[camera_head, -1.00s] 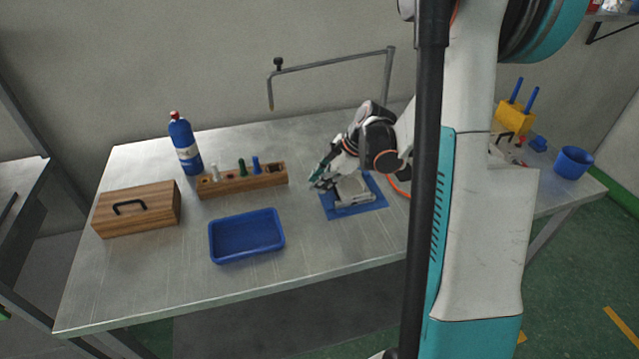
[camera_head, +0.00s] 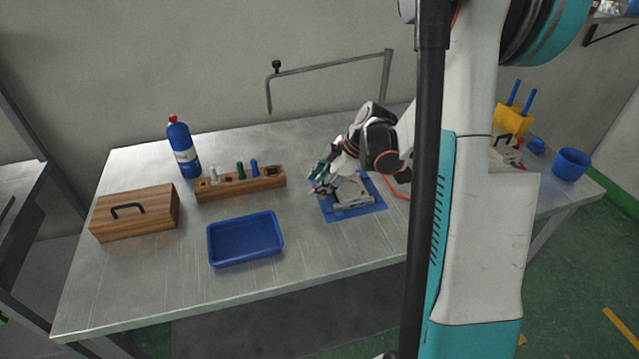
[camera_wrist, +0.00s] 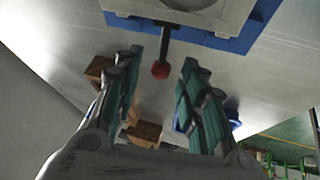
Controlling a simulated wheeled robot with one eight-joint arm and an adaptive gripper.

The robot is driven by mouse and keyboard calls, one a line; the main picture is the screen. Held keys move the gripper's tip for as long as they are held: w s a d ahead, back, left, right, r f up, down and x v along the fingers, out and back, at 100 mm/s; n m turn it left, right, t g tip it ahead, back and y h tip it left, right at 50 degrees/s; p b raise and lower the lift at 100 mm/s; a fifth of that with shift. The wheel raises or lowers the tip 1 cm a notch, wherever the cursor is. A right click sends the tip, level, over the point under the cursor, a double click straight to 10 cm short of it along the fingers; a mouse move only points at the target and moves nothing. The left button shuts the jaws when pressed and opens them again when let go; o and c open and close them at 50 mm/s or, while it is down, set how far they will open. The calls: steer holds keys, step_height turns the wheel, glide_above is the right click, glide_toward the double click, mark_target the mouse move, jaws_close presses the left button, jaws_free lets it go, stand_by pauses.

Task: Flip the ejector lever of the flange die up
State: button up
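The grey metal flange die (camera_head: 352,191) sits on a blue mat (camera_head: 360,212) right of the table's middle. In the wrist view its body (camera_wrist: 235,14) fills the top edge, with part of a round opening showing. The ejector lever (camera_wrist: 165,42), a dark rod with a red knob (camera_wrist: 160,71), sticks out from the die toward my gripper. My gripper (camera_wrist: 162,64) is open, one teal-padded finger on each side of the knob, with visible gaps. In the head view my gripper (camera_head: 318,180) is at the die's left side; the lever is too small to make out there.
A blue tray (camera_head: 246,258), a wooden block (camera_head: 215,190) with several small tools, a wooden box (camera_head: 150,228) and a blue bottle (camera_head: 184,150) stand to the left. A metal bracket arm (camera_head: 330,66) rises behind. The front of the table is clear.

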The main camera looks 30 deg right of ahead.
steer(key=v, duration=1.1)
steer(key=shift+s+r, duration=0.2)
steer(key=shift+r, duration=0.05)
